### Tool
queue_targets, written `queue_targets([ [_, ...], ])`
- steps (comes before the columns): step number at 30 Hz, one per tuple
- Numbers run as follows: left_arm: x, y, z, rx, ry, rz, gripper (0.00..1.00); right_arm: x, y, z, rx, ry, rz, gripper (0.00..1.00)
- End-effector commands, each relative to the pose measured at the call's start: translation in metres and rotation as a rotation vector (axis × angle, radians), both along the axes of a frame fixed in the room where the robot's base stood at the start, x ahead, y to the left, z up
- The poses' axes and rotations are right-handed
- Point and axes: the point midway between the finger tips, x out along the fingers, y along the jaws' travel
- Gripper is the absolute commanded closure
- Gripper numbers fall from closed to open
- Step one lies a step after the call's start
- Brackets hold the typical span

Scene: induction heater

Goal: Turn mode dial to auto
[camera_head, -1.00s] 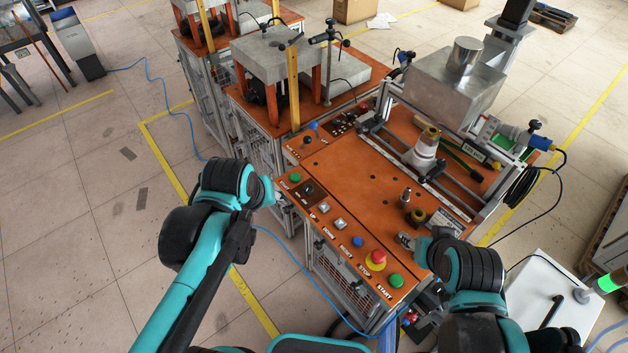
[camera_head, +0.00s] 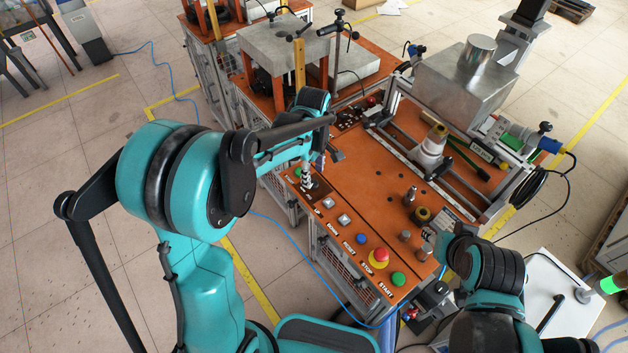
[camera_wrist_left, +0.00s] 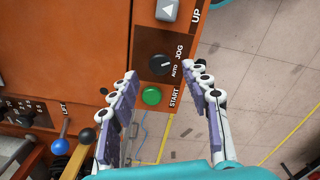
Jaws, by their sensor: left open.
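The mode dial (camera_wrist_left: 161,65) is a round black knob on the orange panel, with the labels JOG and AUTO beside it in the left wrist view. A light mark on it faces the label side; I cannot tell which label it points at. In the head view my left gripper mostly covers the dial. My left gripper (camera_head: 318,172) is over the panel's left corner; its fingers also show in the left wrist view (camera_wrist_left: 167,73), open and apart, with the dial between and beyond their tips. My right gripper (camera_head: 428,240) is near the panel's right end, its fingers unclear.
A green START button (camera_wrist_left: 151,96) sits close to the dial, and a grey arrow button (camera_wrist_left: 168,10) is on its other side. Further along are a blue button (camera_head: 361,239), a red stop button (camera_head: 380,256) and a green button (camera_head: 398,279). A metal box (camera_head: 465,80) stands behind.

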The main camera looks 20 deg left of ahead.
Motion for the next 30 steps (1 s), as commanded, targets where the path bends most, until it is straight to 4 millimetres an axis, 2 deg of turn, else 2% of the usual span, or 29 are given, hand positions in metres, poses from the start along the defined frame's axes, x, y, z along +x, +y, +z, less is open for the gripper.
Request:
queue_targets([
  [1, 0.0, 0.0, -0.012, 0.0, 0.0, 0.0, 0.52, 0.0, 0.0, -0.005, 0.0, 0.0, 0.0, 0.6],
  [6, 0.0, 0.0, -0.032, 0.0, -0.001, -0.001, 0.52, 0.0, 0.0, -0.011, 0.0, 0.0, 0.0, 0.6],
  [17, 0.0, 0.0, -0.038, 0.0, -0.001, -0.002, 0.52, 0.0, 0.0, -0.012, 0.0, 0.0, 0.0, 0.6],
  [19, 0.0, 0.0, -0.038, 0.0, -0.001, -0.002, 0.66, 0.0, 0.0, -0.012, 0.0, 0.0, 0.0, 0.6],
  [23, 0.0, 0.0, -0.038, 0.0, -0.001, -0.002, 1.0, 0.0, 0.0, -0.012, 0.0, 0.0, 0.0, 0.6],
  [30, 0.0, 0.0, -0.038, 0.0, -0.001, -0.008, 1.0, 0.0, 0.0, -0.012, 0.0, 0.0, 0.0, 0.6],
])
